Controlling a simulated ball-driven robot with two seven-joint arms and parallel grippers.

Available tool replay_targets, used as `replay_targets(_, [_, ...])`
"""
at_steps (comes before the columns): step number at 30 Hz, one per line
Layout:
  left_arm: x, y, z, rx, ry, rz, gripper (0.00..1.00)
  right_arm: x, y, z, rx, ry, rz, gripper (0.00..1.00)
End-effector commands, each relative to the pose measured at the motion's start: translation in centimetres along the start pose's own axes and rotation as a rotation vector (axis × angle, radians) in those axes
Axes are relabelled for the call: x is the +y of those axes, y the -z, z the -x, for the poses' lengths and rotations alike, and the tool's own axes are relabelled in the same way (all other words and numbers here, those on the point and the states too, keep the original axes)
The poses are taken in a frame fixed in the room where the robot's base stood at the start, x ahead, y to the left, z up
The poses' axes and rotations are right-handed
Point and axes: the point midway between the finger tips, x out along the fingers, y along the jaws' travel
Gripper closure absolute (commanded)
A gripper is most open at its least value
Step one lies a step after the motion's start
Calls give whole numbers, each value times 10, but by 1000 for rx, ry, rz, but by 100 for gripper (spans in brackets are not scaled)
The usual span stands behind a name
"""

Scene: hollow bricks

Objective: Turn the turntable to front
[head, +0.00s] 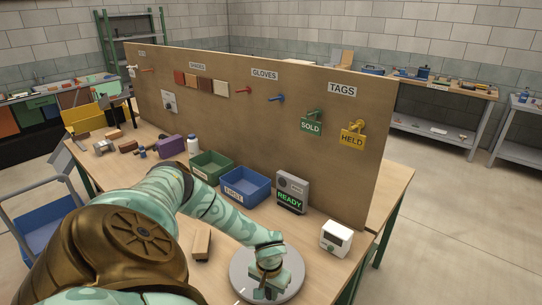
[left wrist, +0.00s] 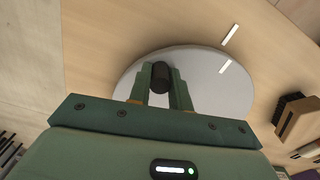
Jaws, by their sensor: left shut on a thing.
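The turntable is a round grey disc (head: 240,270) on the bench near the front edge; it also fills the middle of the left wrist view (left wrist: 205,70). My left gripper (head: 268,285) is over it, its fingers closed around a dark upright knob (left wrist: 162,75) on the disc. In the left wrist view a white mark (left wrist: 224,66) lies on the disc near its rim, and another white mark (left wrist: 230,34) lies on the bench just outside it. The two marks are close but not exactly in line. My right gripper is not in view.
A white box device (head: 336,238) stands right of the turntable, and a grey unit reading READY (head: 291,194) behind it. Blue (head: 245,185) and green (head: 211,167) bins line the pegboard (head: 235,120).

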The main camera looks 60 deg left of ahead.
Motion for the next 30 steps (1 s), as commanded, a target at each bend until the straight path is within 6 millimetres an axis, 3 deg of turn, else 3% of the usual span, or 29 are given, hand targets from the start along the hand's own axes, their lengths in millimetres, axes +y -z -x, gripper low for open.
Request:
replay_targets(1, [-2, 1, 0, 3, 4, 1, 100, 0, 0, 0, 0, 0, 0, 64])
replay_targets(2, [-2, 1, 0, 3, 4, 1, 72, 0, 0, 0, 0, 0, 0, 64])
replay_targets(3, [-2, 1, 0, 3, 4, 1, 61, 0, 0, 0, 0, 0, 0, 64])
replay_targets(4, [-2, 1, 0, 3, 4, 1, 59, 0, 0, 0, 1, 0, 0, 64])
replay_targets(12, [-1, 1, 1, 1, 2, 1, 59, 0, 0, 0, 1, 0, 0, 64])
replay_targets(16, [-1, 1, 13, 2, 1, 1, 59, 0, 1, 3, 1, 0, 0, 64])
replay_targets(30, [-2, 1, 130, 4, 1, 2, 59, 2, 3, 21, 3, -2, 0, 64])
